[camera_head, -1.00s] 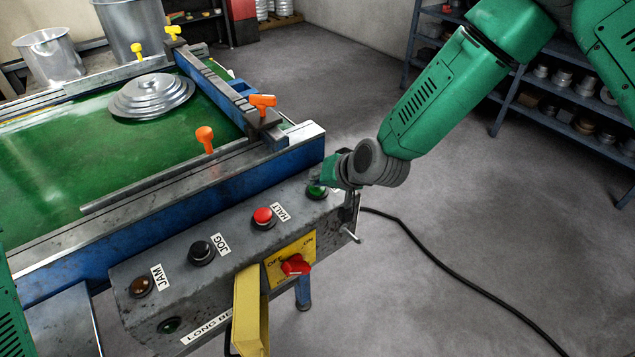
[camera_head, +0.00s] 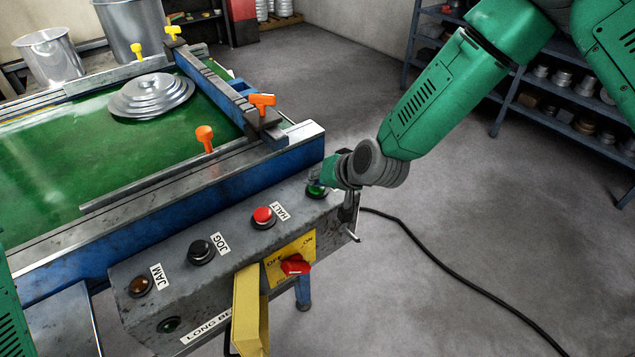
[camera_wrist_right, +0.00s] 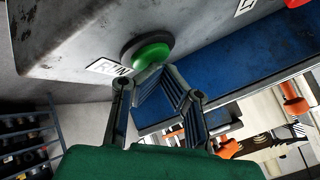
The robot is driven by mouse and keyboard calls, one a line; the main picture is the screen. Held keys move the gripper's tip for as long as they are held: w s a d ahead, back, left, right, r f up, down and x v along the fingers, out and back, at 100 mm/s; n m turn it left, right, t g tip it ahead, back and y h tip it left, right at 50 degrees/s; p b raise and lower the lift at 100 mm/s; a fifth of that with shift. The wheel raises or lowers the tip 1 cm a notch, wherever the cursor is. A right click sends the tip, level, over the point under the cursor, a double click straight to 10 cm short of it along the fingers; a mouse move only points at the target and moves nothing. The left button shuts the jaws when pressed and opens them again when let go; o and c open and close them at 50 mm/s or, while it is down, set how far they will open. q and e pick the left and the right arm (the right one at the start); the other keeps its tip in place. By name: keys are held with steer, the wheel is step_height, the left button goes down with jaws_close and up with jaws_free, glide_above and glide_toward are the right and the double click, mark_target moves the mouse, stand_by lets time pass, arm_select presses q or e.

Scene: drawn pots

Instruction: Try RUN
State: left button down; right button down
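The green RUN button (camera_head: 316,190) sits at the right end of the grey control box (camera_head: 235,235). In the wrist view the same button (camera_wrist_right: 150,52) sits in a dark collar, with the RUN label (camera_wrist_right: 108,67) beside it. My right gripper (camera_wrist_right: 155,76) is just in front of the button; its fingers lean together and hold nothing. The fingertips overlap the button's lower edge in that view, and I cannot tell whether they touch it. In the head view my right wrist hides part of the gripper. My left gripper is out of view.
A red HALT button (camera_head: 263,217), black JOG button (camera_head: 201,252) and brown JAM button (camera_head: 141,286) share the box. A red rotary switch (camera_head: 295,265) and yellow guard (camera_head: 250,310) are at its front. The blue-framed green bed (camera_head: 90,170) lies behind. A cable (camera_head: 440,265) crosses the floor.

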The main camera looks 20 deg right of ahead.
mark_target(317, 188)
steer(key=shift+s+f, duration=0.25)
steer(key=shift+f, duration=0.2)
steer(key=shift+r, duration=0.1)
steer(key=shift+s+r+p, duration=0.1)
steer(key=shift+r+p, duration=0.25)
steer(key=shift+p, duration=0.05)
steer(key=shift+r, duration=0.15)
steer(key=shift+r+p, duration=0.6)
steer(key=shift+r, duration=0.1)
step_height(317, 188, up, 5)
steer(key=p, duration=0.3)
steer(key=shift+f+p, duration=0.15)
steer(key=shift+p, duration=0.15)
steer(key=shift+w+f, duration=0.1)
steer(key=shift+w, duration=0.1)
